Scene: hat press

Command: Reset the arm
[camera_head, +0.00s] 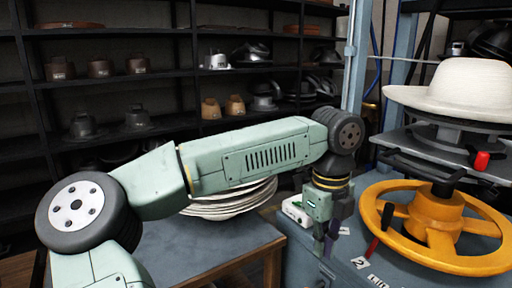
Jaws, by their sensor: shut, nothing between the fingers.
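My arm stretches across the middle of the view from the lower left.
A stack of pale hat brims (232,203) lies on the grey table (190,252), partly behind my arm. A small white box (296,211) is just left of my gripper. Dark shelves (105,105) with hat blocks stand behind. A red-knobbed lever (481,161) juts from the press.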

